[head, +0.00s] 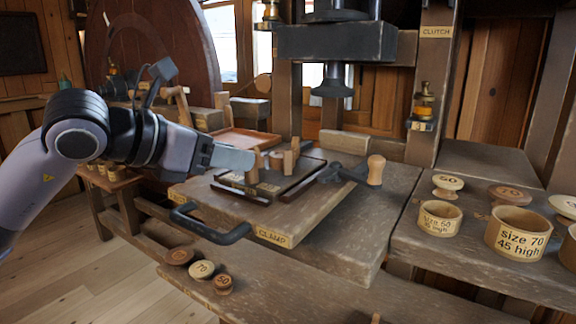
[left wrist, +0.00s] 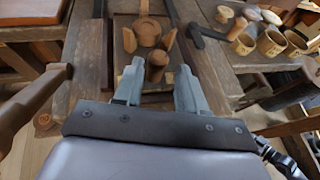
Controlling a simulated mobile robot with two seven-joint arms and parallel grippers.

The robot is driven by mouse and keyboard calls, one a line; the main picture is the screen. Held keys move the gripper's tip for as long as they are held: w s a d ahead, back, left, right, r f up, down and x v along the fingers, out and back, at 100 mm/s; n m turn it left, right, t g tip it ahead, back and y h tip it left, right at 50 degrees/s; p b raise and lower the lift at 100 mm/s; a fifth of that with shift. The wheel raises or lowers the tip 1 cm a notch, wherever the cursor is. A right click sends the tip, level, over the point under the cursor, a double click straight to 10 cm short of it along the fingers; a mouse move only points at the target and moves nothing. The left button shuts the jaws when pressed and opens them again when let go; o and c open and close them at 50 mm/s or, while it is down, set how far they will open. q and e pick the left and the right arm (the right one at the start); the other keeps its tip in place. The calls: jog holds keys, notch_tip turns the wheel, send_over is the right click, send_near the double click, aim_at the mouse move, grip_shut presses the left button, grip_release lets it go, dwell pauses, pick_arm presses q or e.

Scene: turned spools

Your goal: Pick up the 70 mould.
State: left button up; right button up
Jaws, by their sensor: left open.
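A round pale wooden cup marked "size 70 45 high" (head: 517,235) stands on the right bench, its open top up. A smaller cup (head: 440,219) with a "size" label stands to its left. A small turned piece marked 70 (head: 201,270) sits on the low front ledge. My left gripper (head: 242,160) is open over the clamp board, far left of the cups. In the left wrist view, its fingers (left wrist: 160,88) stand apart on either side of an upright wooden peg (left wrist: 157,66). I cannot tell whether they touch it. My right gripper is not in view.
The clamp board (head: 225,202) carries a dark frame and a black front handle (head: 210,226). A wooden-knobbed lever (head: 375,170) sticks out on its right. The press (head: 335,45) stands behind. Lids (head: 447,186) lie behind the cups. The front ledge has free room.

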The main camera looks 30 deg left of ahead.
aim_at(261, 178)
pick_arm(q)
jog(key=shift+p+x, duration=0.6)
jog(key=shift+x, duration=2.85)
jog(key=shift+a+f, duration=0.15)
jog(key=shift+f, duration=0.05)
jog(key=shift+r, duration=0.1)
grip_shut()
